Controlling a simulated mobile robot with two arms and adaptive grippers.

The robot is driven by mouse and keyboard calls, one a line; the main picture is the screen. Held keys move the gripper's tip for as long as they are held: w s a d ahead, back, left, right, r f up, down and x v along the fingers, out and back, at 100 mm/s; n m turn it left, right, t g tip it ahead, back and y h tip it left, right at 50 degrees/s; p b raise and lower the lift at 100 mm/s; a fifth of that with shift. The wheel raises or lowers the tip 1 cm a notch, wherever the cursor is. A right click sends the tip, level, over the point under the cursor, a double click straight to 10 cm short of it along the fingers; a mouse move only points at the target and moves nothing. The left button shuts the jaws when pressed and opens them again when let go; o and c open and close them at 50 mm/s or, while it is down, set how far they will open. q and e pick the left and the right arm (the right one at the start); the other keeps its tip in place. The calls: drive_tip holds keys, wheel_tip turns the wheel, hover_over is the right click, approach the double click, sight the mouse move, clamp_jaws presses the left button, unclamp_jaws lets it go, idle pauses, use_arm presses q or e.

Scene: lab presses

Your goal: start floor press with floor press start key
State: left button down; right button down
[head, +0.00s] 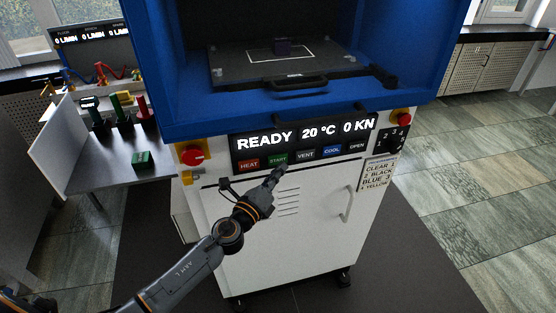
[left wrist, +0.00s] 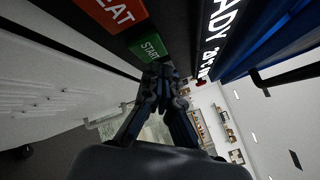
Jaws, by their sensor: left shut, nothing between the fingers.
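The floor press is a white cabinet (head: 300,225) with a blue open chamber (head: 185,85) on top. Its black display panel (head: 312,128) reads READY, 20 °C and 0 KN. Below the readout is a row of keys: HEAT, START, VENT, COOL and OPEN. The green START key (head: 278,159) is second from the left; it also shows in the left wrist view (left wrist: 149,47). My left gripper (head: 278,172) is shut and empty, its tips just below the START key in the head view. In the left wrist view the fingertips (left wrist: 158,72) appear close to this key; contact cannot be told. My right gripper is not in view.
A door handle (head: 347,204) sticks out from the cabinet front. A side bench (head: 120,178) with coloured items and a green block (head: 142,159) stands at left. The floor at right is clear.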

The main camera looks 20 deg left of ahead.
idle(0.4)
use_arm(q)
drive_tip(key=shift+w+a, duration=0.25)
drive_tip(key=shift+w, duration=0.1)
